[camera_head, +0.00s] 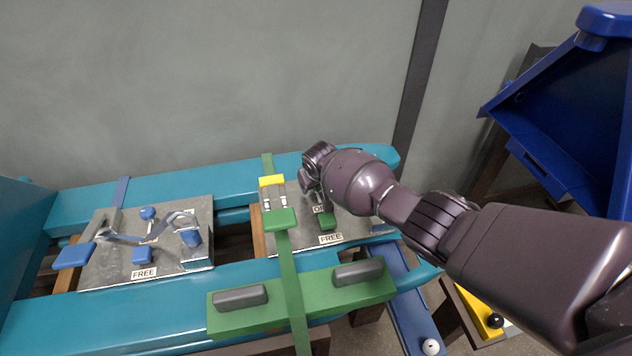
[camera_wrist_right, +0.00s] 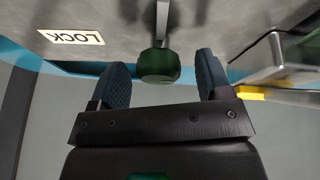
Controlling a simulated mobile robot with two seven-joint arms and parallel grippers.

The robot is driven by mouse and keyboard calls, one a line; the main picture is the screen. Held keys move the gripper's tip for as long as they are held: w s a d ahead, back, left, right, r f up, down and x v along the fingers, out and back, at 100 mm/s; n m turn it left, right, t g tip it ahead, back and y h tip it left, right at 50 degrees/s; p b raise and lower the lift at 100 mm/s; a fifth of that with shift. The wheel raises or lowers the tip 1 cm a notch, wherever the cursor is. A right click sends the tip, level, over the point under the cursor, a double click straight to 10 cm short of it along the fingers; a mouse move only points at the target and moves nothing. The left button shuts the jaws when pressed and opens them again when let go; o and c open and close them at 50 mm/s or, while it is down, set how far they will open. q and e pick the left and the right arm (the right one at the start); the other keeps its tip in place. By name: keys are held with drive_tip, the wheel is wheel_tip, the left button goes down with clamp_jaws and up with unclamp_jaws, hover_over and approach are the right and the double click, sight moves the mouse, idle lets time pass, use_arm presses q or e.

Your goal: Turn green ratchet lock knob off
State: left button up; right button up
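In the right wrist view, a dark green knob (camera_wrist_right: 159,66) sits at the end of a grey lever (camera_wrist_right: 162,20), by a plate labelled LOCK (camera_wrist_right: 72,37). My right gripper (camera_wrist_right: 161,64) is open, one dark finger on each side of the knob with a gap on both sides. In the head view my right gripper (camera_head: 316,190) is over the green station's metal plate (camera_head: 290,246) and hides the knob. A green block (camera_head: 327,222) shows below it, near a FREE label (camera_head: 331,239). My left gripper is not in view.
A green strap (camera_head: 289,285) with a green buckle (camera_head: 279,220) crosses the teal frame (camera_head: 110,310) close left of my gripper. A blue-fitted ratchet plate (camera_head: 104,274) is further left. A large blue bin (camera_head: 560,120) stands at right.

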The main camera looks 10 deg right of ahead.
drive_tip(key=shift+r, duration=0.15)
drive_tip(key=shift+r, duration=0.25)
drive_tip(key=p+v, duration=0.2)
drive_tip(key=v, duration=0.2)
drive_tip(key=shift+w+r+p, duration=0.1)
drive_tip(key=shift+r+p, duration=0.05)
drive_tip(key=shift+p, duration=0.2)
wheel_tip(320, 180, up, 4)
drive_tip(key=p, duration=0.3)
hover_over(318, 203)
drive_tip(key=shift+r, duration=0.6)
